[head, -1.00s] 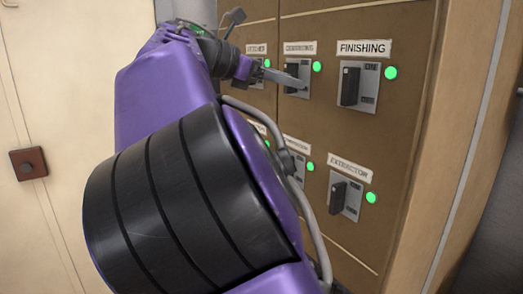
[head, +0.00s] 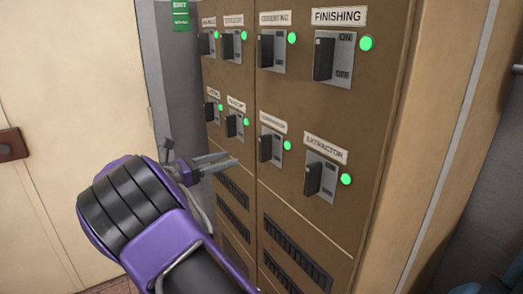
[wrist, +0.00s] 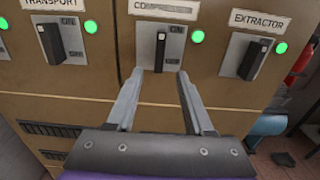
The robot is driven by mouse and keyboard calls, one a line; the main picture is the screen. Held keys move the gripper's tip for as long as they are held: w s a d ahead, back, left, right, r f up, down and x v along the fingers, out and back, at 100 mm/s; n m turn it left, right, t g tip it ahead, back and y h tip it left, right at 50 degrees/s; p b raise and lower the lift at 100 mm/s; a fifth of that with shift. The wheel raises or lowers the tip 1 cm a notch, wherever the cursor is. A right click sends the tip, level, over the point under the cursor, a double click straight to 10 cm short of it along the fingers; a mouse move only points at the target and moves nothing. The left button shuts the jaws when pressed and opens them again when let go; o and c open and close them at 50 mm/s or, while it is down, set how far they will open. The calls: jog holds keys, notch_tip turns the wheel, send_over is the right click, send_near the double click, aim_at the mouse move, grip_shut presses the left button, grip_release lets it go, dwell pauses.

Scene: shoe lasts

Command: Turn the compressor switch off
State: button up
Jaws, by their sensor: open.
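The compressor switch (head: 265,149) is a black lever on a grey plate in the lower row of the brown panel. It also shows in the wrist view (wrist: 160,52), under a label that reads as compressor, with ON and OFF marks. The green lamp (wrist: 197,37) to its right is lit. My gripper (head: 229,160) is open and empty, pointing at the panel from the left and a little below the switch. In the wrist view its two fingertips (wrist: 159,76) stand apart below the lever. I cannot tell whether they touch the plate.
The extractor switch (wrist: 258,58) is on the right and the transport switch (wrist: 50,42) on the left, both with lit green lamps. The finishing switch (head: 323,59) is above right. Vent slots (head: 297,255) lie below. A red object (wrist: 300,62) shows at the far right.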

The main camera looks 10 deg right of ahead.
aim_at(260, 150)
jog(key=x, duration=1.2)
jog(key=shift+d+b, duration=0.2)
jog(key=shift+b, duration=0.1)
grip_shut()
